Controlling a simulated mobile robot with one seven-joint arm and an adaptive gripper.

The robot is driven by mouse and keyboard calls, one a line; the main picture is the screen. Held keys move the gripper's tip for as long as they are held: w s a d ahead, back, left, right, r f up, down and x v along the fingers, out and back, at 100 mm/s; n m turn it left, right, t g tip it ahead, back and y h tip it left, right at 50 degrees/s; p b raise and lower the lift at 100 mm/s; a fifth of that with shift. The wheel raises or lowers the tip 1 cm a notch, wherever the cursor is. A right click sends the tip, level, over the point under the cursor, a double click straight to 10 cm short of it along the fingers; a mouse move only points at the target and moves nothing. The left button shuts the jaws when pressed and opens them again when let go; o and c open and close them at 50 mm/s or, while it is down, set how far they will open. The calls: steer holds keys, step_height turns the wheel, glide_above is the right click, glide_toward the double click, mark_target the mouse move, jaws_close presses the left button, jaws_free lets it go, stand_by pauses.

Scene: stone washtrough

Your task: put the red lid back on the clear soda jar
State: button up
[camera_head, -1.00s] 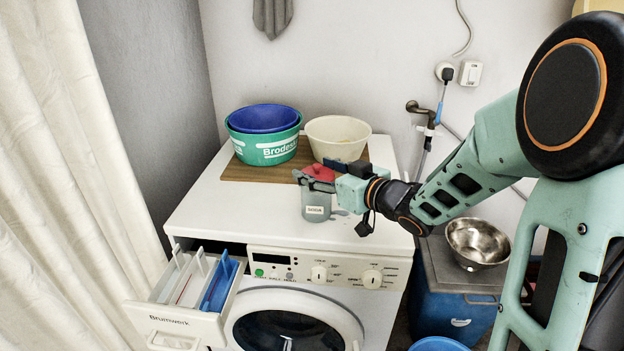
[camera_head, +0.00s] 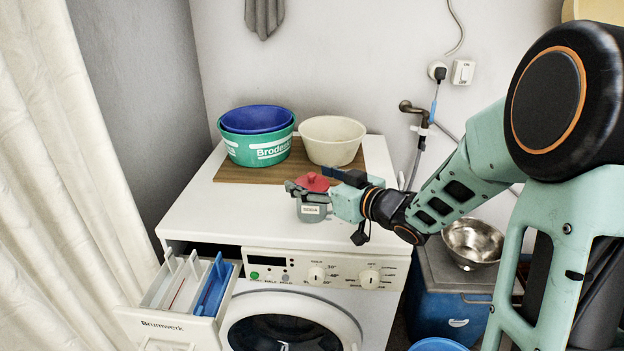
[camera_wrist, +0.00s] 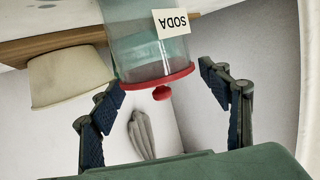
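The clear soda jar (camera_head: 313,216) stands on the white washing machine top, its SODA label facing front. The red lid (camera_head: 313,182), with a round knob, sits on the jar's mouth. In the wrist view, which is upside down, the lid (camera_wrist: 165,78) lies across the rim of the jar (camera_wrist: 135,40) and looks about level; whether it is fully seated I cannot tell. My gripper (camera_wrist: 160,76) is open, its two dark fingers splayed on either side of the lid, tips close to the rim. In the head view my gripper partly covers the jar and lid.
Behind the jar, a wooden board (camera_head: 232,174) holds green and blue tubs (camera_head: 258,148) and a cream bowl (camera_head: 332,140). An open detergent drawer (camera_head: 178,300) juts out at front left. A metal bowl (camera_head: 472,242) stands right. The machine's left top is clear.

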steer(key=shift+r+p, duration=0.4)
steer(key=shift+r, duration=0.15)
steer(key=p+v, duration=0.2)
steer(key=v, duration=1)
steer(key=shift+r, duration=0.2)
